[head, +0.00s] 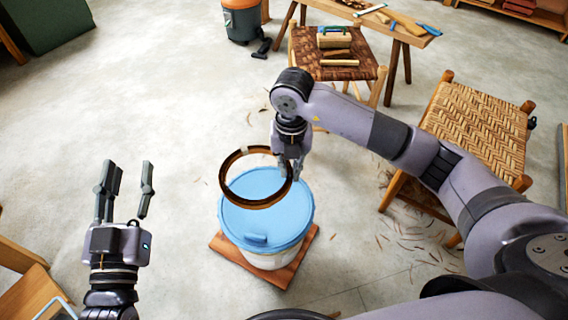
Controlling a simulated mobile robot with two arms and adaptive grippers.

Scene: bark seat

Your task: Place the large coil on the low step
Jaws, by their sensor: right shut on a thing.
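The large coil is a dark brown ring (254,204) with a pale patch at its upper edge. My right gripper (291,172) is shut on the ring's right side. The ring overlaps the blue lid of a white bucket (265,228) in the picture; whether it touches the lid I cannot tell. My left gripper (127,178) is open and empty over bare floor, left of the bucket. A light wooden piece (38,296) at the lower left is cut off by the frame; it may be the low step, but I cannot tell.
The bucket stands on a reddish wooden board (292,272). Beyond is a workbench (395,28) with tools.

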